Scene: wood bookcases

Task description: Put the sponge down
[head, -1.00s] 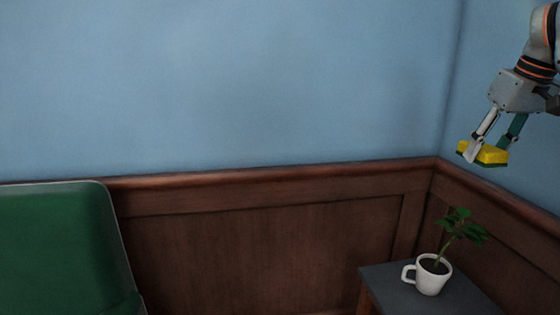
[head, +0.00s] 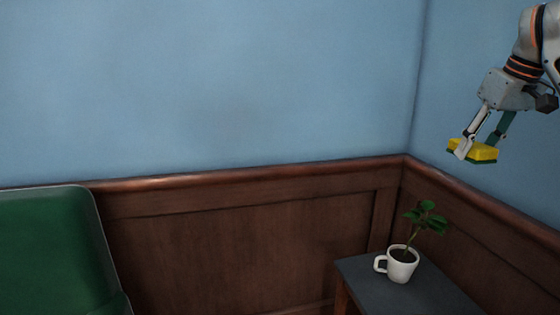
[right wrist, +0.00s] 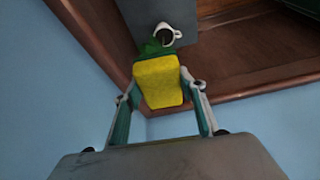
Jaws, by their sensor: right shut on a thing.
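The sponge (head: 480,151) is yellow with a dark green layer underneath. My right gripper (head: 473,149) is shut on it and holds it in the air at the upper right of the head view. In the right wrist view the yellow face of the sponge (right wrist: 160,82) fills the space between the two fingers of the gripper (right wrist: 161,85). My left gripper is in neither view.
A small dark-topped table (head: 372,277) stands in the corner, below and left of the sponge. A white mug (head: 402,266) with a green plant (head: 428,216) stands on it. A green chair back (head: 50,250) is at the lower left. Brown panelling (head: 240,240) lines the walls.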

